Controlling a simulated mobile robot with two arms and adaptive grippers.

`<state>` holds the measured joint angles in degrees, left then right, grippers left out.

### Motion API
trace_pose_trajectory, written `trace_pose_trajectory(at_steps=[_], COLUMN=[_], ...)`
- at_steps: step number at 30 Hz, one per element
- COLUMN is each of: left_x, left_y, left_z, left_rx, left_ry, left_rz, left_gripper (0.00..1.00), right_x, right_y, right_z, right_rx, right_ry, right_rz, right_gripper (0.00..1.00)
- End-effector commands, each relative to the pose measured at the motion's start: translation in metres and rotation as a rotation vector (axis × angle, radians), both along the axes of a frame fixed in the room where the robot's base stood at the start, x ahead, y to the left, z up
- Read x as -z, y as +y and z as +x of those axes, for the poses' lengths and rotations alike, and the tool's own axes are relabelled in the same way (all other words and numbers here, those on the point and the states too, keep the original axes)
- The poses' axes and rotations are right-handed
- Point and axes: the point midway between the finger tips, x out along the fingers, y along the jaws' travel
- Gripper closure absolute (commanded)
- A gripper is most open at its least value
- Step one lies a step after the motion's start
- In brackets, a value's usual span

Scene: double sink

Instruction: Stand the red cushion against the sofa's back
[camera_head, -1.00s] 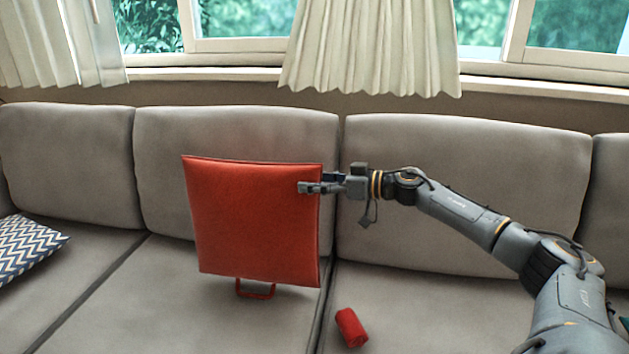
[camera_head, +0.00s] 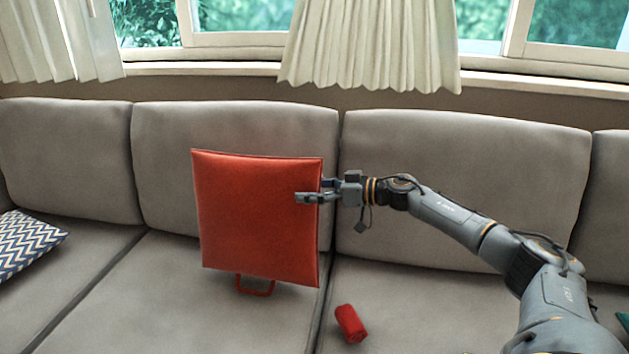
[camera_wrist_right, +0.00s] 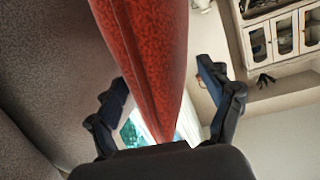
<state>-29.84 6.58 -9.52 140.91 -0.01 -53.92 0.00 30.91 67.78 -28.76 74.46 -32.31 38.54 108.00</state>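The red cushion (camera_head: 258,220), square with a red loop handle at its bottom, is upright at the middle of the sofa, in front of the sofa's back (camera_head: 165,140). I cannot tell whether it touches the back. My right gripper (camera_head: 308,190) is at its right edge, one finger in front and the other partly hidden behind. In the right wrist view the cushion's edge (camera_wrist_right: 150,60) runs between the spread fingers, with a gap visible beside the right-hand finger. My left gripper is not in view.
A small red roll (camera_head: 350,323) lies on the seat, right of the cushion. A zigzag-patterned pillow (camera_head: 28,243) lies at the far left. Curtains (camera_head: 370,50) and windows are behind the sofa. The seat left of the cushion is clear.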

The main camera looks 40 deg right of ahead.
Motion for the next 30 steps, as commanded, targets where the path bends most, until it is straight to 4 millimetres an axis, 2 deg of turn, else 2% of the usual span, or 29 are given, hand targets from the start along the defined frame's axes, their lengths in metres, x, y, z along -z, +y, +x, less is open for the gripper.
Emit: trace_pose_trajectory(at_steps=[13, 24, 30], left_x=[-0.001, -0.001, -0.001], left_y=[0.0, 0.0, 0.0], left_z=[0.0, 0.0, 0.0], left_rx=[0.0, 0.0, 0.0], left_ry=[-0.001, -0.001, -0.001], left_rz=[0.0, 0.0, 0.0], left_gripper=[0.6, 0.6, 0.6], right_x=[-0.006, -0.013, -0.016], right_y=[-0.008, -0.032, -0.04], right_z=[-0.005, -0.044, -0.057], right_rx=[0.009, 0.008, 0.007], right_ry=[-0.004, -0.002, -0.005], right_rz=[-0.001, -0.003, -0.002], right_gripper=[0.12, 0.12, 0.12])
